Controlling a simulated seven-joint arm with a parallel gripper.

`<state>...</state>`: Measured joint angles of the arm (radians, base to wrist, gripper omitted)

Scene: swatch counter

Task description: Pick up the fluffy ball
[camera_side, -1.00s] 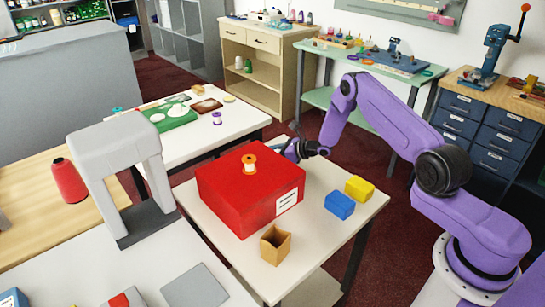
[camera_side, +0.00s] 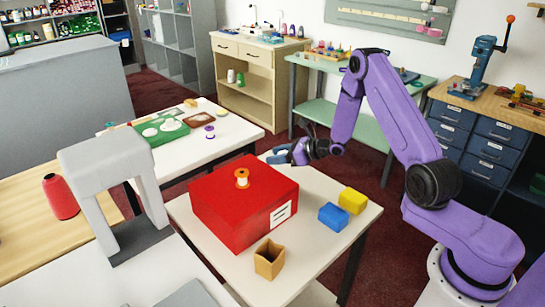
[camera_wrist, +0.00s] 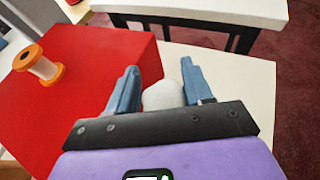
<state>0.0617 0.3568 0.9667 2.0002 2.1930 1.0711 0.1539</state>
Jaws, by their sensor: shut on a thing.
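A pale, whitish rounded thing, which I take for the fluffy ball (camera_wrist: 162,95), sits between the two blue fingers of my gripper (camera_wrist: 160,68) in the wrist view. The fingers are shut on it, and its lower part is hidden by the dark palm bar. In the side view my gripper (camera_side: 278,154) is behind the red box (camera_side: 230,215), at about the height of its top or higher. I cannot make out the ball there.
A blue block (camera_side: 333,215), a yellow block (camera_side: 352,200) and an open brown box (camera_side: 269,260) are on the same white table (camera_side: 205,240). A grey arch (camera_side: 110,160) stands at left.

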